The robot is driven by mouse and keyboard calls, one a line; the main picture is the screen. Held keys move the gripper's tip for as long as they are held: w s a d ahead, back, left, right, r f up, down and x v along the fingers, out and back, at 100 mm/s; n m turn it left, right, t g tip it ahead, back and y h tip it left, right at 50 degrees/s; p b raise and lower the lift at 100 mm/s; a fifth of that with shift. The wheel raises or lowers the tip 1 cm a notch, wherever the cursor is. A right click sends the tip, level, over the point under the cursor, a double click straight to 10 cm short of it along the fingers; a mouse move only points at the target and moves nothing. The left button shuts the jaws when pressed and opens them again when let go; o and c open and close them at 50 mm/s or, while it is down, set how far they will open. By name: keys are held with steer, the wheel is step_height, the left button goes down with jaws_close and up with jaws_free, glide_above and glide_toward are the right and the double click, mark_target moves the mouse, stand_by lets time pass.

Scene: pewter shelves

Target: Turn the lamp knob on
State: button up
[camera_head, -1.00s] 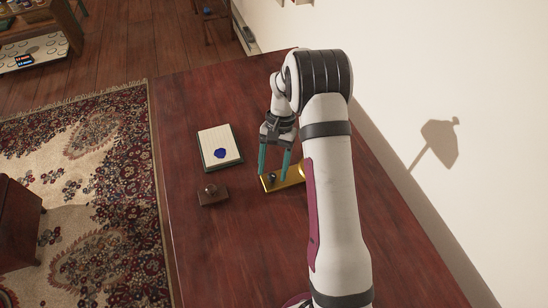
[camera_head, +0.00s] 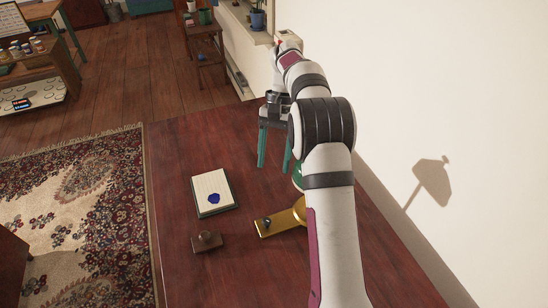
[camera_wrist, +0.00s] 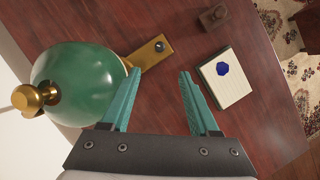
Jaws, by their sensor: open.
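The lamp has a brass base (camera_head: 284,222) and a green shade (camera_head: 297,176), mostly hidden behind my arm in the head view. The green shade also fills the left of the wrist view (camera_wrist: 80,82). A small dark knob (camera_head: 267,222) sits on the near-left end of the brass base; it also shows in the wrist view (camera_wrist: 160,46). My gripper (camera_head: 273,166) is open and empty, raised above the table and apart from the knob. In the wrist view its teal fingers (camera_wrist: 160,72) are spread, with the knob beyond them. I cannot tell the knob's setting.
A notepad (camera_head: 212,190) with a blue mark and a small brown wooden block with a knob (camera_head: 206,241) lie left of the lamp base. The white wall (camera_head: 440,100) runs close along the right side. The table's left part is mostly clear.

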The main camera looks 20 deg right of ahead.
steer(key=a+n, duration=0.1)
steer(key=w+a+n+h, duration=0.1)
steer(key=n, duration=0.1)
steer(key=a+n, duration=0.1)
steer(key=n, duration=0.1)
steer(key=shift+w+f+g+h, duration=0.1)
steer(key=shift+w+g+h, duration=0.2)
steer(key=shift+g+h, duration=0.1)
steer(key=n, duration=0.1)
glide_toward(266, 220)
steer(key=x, duration=0.7)
steer(key=shift+s+f, duration=0.1)
steer(key=shift+f, duration=0.2)
jaws_close()
